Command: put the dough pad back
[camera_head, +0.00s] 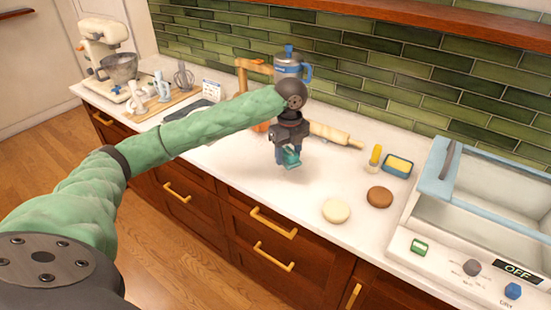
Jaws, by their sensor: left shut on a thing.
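My left gripper (290,158) hangs pointing down over the middle of the counter. It is shut on a small teal thing (291,157), mostly hidden by the fingers. I cannot tell whether the teal thing touches the counter. A round cream pad (336,210), like dough, lies flat near the counter's front edge, right of and nearer than the gripper. A similar brown round pad (379,197) lies to its right. I cannot tell for certain which thing is the dough pad. My right gripper is not in view.
A rolling pin (335,136) lies behind the gripper, with a blue jug (290,65) farther back. A yellow-topped bottle (375,158), a blue dish with a yellow block (398,166) and an open-lidded appliance (480,200) stand right. A mixer (105,55) stands far left.

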